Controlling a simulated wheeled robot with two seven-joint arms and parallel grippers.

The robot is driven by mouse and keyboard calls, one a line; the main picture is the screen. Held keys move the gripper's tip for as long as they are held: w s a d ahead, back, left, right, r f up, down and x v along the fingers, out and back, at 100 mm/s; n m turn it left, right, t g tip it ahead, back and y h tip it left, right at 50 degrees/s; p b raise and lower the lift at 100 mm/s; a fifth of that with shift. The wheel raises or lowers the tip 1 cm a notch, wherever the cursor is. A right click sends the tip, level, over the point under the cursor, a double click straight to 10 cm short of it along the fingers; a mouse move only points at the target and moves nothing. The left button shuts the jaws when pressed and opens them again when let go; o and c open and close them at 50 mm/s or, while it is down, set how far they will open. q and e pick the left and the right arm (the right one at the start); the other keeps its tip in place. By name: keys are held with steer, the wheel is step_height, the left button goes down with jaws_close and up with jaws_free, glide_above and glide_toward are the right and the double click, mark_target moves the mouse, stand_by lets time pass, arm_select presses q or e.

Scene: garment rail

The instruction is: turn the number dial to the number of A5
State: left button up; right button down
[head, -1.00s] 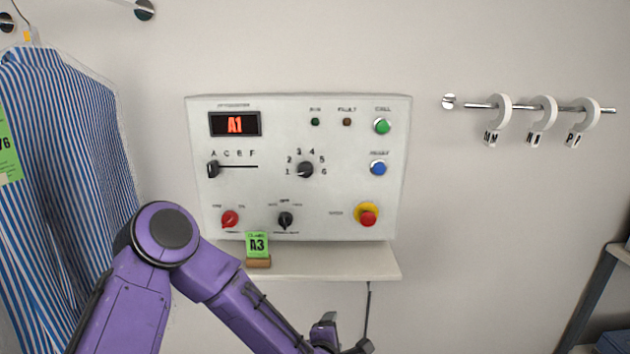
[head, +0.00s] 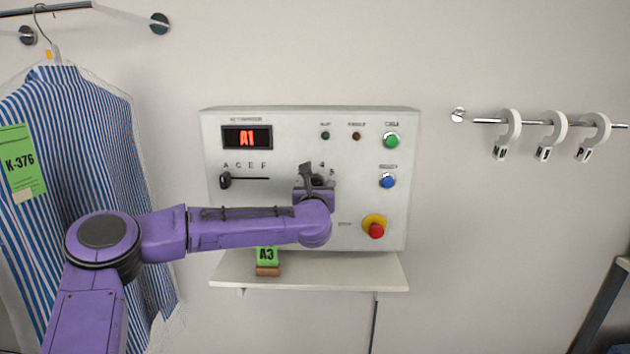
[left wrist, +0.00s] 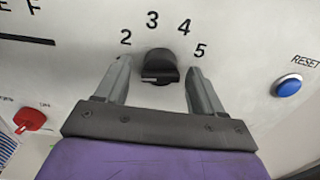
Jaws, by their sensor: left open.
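The control panel (head: 290,215) is on the wall, its display (head: 247,138) reading A1 in red. The black number dial (left wrist: 160,66) shows in the left wrist view, with 2, 3, 4 and 5 around it. Its pale mark is on the left side, but I cannot tell the exact number. My left gripper (head: 317,178) is in front of the dial, open, with one finger on each side of it in the left wrist view (left wrist: 158,82). I cannot tell whether the fingers touch it. In the head view the gripper hides most of the dial. My right gripper is not in view.
A green A3 card (head: 267,254) stands on the shelf (head: 335,272) below the panel. The letter slider (head: 225,180) is at A. A blue button (head: 387,180) and red emergency knob (head: 376,230) are to the right. A striped shirt (head: 85,130) hangs left.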

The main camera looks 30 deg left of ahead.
arm_select(q)
steer(key=shift+w+f, duration=0.1)
steer(key=shift+w, duration=0.1)
steer(key=c, duration=1)
